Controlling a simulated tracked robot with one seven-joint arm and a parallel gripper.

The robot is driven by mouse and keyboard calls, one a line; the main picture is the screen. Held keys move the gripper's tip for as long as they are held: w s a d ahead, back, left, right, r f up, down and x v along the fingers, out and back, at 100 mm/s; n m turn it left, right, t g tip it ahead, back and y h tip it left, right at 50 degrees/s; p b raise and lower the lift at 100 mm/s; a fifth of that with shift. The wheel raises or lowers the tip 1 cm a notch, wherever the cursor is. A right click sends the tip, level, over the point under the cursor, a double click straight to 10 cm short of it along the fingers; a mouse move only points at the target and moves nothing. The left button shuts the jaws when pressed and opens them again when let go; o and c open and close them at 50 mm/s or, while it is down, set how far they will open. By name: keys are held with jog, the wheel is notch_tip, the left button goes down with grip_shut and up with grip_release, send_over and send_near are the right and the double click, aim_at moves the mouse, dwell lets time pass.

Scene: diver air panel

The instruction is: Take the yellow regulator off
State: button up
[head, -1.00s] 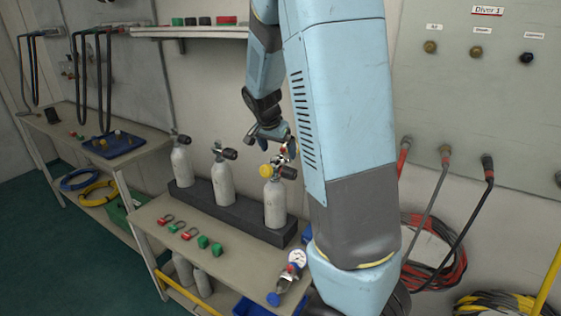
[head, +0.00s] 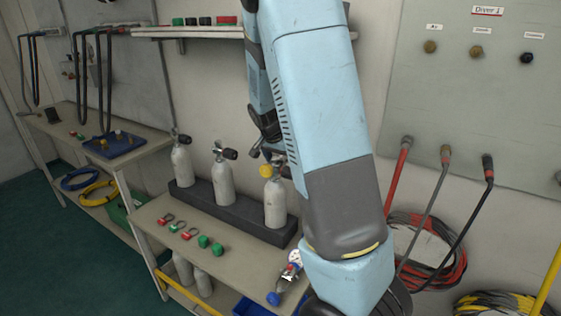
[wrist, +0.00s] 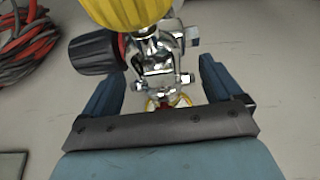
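The yellow regulator (head: 266,171) is on the valve of the right-hand white cylinder (head: 275,204), which stands upright in a dark rack. In the wrist view its yellow round body (wrist: 128,12) fills the top edge, with a chrome fitting below it and a black knob (wrist: 95,52) to the left. My gripper (wrist: 160,82) is open, one blue-grey finger on each side of the chrome fitting. I cannot tell whether either finger touches it. In the head view my arm hides most of the gripper and part of the regulator.
Two more cylinders (head: 222,178) (head: 181,167) stand left in the dark rack (head: 243,222). Shackles and green blocks (head: 204,241) lie in front on the bench. A gauge with a blue-ended part (head: 284,284) lies near the bench's right end. Hoses (head: 438,252) hang at right.

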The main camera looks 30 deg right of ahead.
aim_at(280, 158)
jog(key=c, duration=1.3)
jog(key=shift+c, duration=0.2)
jog(key=shift+r, duration=0.1)
jog(key=shift+r, duration=0.5)
notch_tip(280, 158, up, 3)
jog(key=shift+s+f, duration=0.1)
jog(key=shift+f, duration=0.1)
jog(key=s+r, duration=0.1)
jog(key=r, duration=0.1)
jog(key=s+r, duration=0.1)
jog(key=s, duration=0.1)
jog(key=s+r, duration=0.2)
jog(key=shift+a+r, duration=0.35)
jog(key=shift+a, duration=0.05)
jog(key=c, duration=0.3)
jog(key=shift+s+a+r, duration=0.25)
jog(key=shift+s+r, duration=0.35)
jog(key=shift+s, duration=0.85)
jog(key=shift+s+a+r, duration=0.2)
jog(key=shift+s+r, duration=0.4)
jog(key=shift+s, duration=0.8)
jog(key=shift+s+a+r, duration=0.25)
jog(key=shift+s+r, duration=0.35)
jog(key=shift+s, duration=0.85)
jog(key=shift+c, duration=0.2)
